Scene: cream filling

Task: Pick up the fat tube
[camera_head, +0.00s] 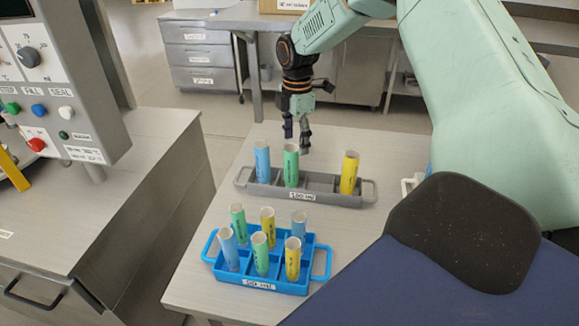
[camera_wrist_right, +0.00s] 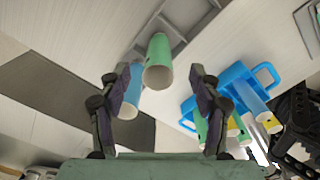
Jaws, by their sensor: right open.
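The grey rack (camera_head: 323,198) stands at the back of the table and holds upright tubes: a blue tube (camera_head: 262,162), a green tube (camera_head: 291,166) and a yellow tube (camera_head: 349,173). My right gripper (camera_head: 297,137) is open and empty, above and just behind the green tube's top. In the right wrist view, the open fingers (camera_wrist_right: 161,72) point towards the green tube (camera_wrist_right: 158,62), which shows between them. The blue tube (camera_wrist_right: 131,92) is partly hidden by the left finger there. I see no contact with a tube. My left gripper is out of view.
A blue rack (camera_head: 262,284) with several blue, green and yellow tubes stands in front of the grey rack. A machine panel (camera_head: 70,75) is at the left. The tabletop (camera_head: 390,150) behind the grey rack is clear.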

